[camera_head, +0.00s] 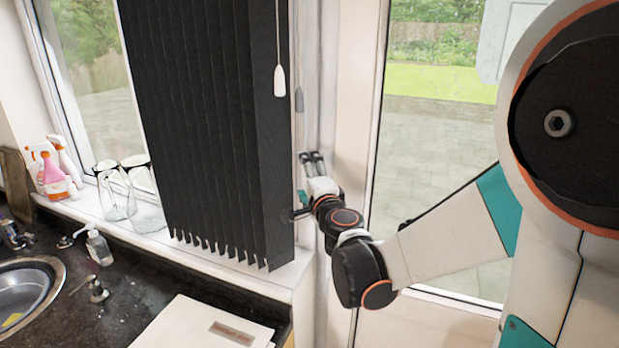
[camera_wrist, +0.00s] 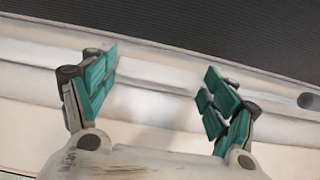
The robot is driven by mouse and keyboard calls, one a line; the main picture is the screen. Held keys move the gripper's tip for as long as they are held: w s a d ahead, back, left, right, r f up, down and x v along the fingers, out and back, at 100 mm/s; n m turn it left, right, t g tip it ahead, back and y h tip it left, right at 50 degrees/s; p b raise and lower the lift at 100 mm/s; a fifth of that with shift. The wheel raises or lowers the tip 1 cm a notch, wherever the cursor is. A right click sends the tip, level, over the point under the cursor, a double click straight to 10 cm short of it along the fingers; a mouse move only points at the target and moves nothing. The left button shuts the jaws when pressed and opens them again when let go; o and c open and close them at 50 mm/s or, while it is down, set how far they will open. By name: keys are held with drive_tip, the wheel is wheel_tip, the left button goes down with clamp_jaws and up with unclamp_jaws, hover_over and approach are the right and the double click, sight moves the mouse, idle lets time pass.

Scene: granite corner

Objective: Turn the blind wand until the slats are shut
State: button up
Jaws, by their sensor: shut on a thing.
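The blind (camera_head: 205,120) has dark vertical slats and hangs over the left window; its slats overlap, with jagged lower ends. A white pull (camera_head: 279,80) and a grey pull (camera_head: 298,98) hang by its right edge; I cannot tell whether either belongs to the wand. My gripper (camera_head: 311,158) is below the pulls, just right of the blind, at the pale window post. The dark blind crosses the top there.
Spray bottles (camera_head: 52,172) and glass jars (camera_head: 115,190) stand on the sill at left. A soap bottle (camera_head: 98,246) and a sink (camera_head: 30,290) are on the dark counter. A pale box (camera_head: 200,325) lies at the front. A glass door (camera_head: 440,150) is at right.

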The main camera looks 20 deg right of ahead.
drive_tip(key=m+h, duration=0.1)
drive_tip(key=h, duration=0.1)
drive_tip(key=a+m+g+h, duration=0.1)
drive_tip(key=m+h, duration=0.1)
drive_tip(key=h, duration=0.1)
drive_tip(key=shift+w+a+f+m+g+b, duration=0.1)
drive_tip(key=shift+m+g+b, duration=0.2)
drive_tip(key=shift+b, duration=0.1)
drive_tip(key=shift+m+g+h, duration=0.6)
drive_tip(key=shift+m+h, duration=0.1)
drive_tip(key=shift+h, duration=0.4)
drive_tip(key=shift+w+r, duration=0.1)
drive_tip(key=shift+r, duration=0.1)
